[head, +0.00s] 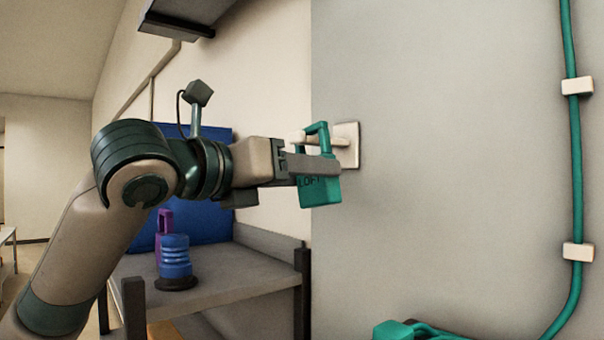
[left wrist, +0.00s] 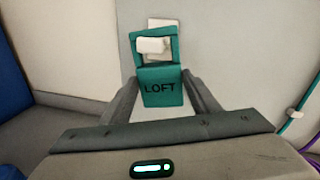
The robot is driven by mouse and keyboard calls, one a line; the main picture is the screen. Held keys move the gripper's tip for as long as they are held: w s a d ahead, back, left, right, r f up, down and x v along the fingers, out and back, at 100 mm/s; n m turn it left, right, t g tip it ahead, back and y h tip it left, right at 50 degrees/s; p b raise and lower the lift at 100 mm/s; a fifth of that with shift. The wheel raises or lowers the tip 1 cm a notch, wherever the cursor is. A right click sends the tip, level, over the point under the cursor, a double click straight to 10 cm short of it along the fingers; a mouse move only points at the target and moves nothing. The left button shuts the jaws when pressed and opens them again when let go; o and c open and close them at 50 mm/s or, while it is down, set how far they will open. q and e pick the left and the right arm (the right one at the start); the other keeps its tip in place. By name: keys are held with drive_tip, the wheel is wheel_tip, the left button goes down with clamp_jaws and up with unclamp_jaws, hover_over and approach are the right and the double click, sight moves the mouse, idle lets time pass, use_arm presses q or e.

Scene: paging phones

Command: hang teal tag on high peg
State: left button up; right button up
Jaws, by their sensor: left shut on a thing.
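The teal tag (head: 320,190), marked LOFT, has a square loop on top. In the left wrist view the tag (left wrist: 160,93) hangs upright between the fingers. My left gripper (head: 318,164) is shut on its body; the fingers also show in the left wrist view (left wrist: 160,88). The white peg (head: 299,138) sticks out from a plate (head: 348,146) on the grey wall. The peg's end (left wrist: 151,45) shows inside the loop in the left wrist view, and the peg appears to pass through the loop. My right gripper is not in view.
Below my left arm, a grey shelf (head: 230,283) holds a blue ringed object (head: 175,258) and a purple piece (head: 162,228). A dark shelf (head: 168,22) juts out above. A teal cable (head: 572,150) runs down the wall at right. The wall between is clear.

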use_arm(q)
drive_tip(key=o, duration=1.1)
drive_tip(key=shift+f, duration=0.1)
drive_tip(key=shift+o, duration=0.7)
drive_tip(key=shift+d, duration=0.1)
drive_tip(key=v, duration=1.7)
drive_tip(key=shift+s, duration=0.15)
